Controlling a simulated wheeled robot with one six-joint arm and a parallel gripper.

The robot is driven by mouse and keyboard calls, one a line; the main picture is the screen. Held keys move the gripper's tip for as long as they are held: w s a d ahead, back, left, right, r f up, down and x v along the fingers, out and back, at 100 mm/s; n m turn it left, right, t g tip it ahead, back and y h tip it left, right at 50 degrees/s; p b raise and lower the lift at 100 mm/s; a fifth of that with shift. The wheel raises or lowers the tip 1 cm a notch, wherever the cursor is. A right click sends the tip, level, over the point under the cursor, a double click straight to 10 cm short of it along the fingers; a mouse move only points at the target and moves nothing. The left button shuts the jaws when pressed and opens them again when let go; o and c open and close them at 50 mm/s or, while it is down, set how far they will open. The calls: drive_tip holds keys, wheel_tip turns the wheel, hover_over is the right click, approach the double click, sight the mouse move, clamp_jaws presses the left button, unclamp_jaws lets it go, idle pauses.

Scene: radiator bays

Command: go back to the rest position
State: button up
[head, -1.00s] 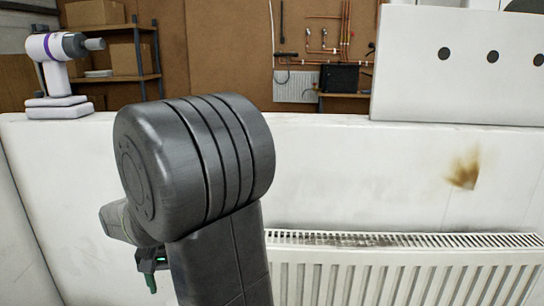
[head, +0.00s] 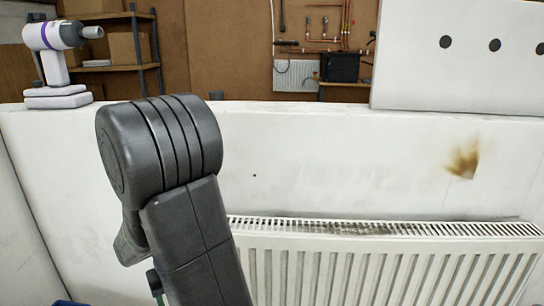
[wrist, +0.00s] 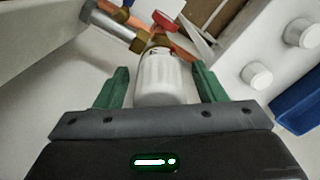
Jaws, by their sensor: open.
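My gripper (wrist: 160,82) is open, its two green fingers spread apart in the wrist view. A white ridged valve head (wrist: 160,78) shows between the fingers, with a gap on each side. Whether it lies within the jaws or just beyond them I cannot tell. Behind it are a brass fitting (wrist: 157,44) and a red handle (wrist: 164,20). In the head view my arm stands left of centre, and only a green bit of my gripper shows low at the left; the rest is hidden by the arm.
A white radiator (head: 380,262) hangs on the low white wall (head: 330,160), right of my arm. A white and purple power tool (head: 58,50) stands on the wall's top. In the wrist view, a white panel with knobs (wrist: 257,74) and a blue container (wrist: 300,108) are at right.

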drive_tip(key=n, duration=0.5)
drive_tip(key=shift+p, duration=0.35)
wheel_tip(320, 180, up, 10)
drive_tip(key=shift+f, duration=0.1)
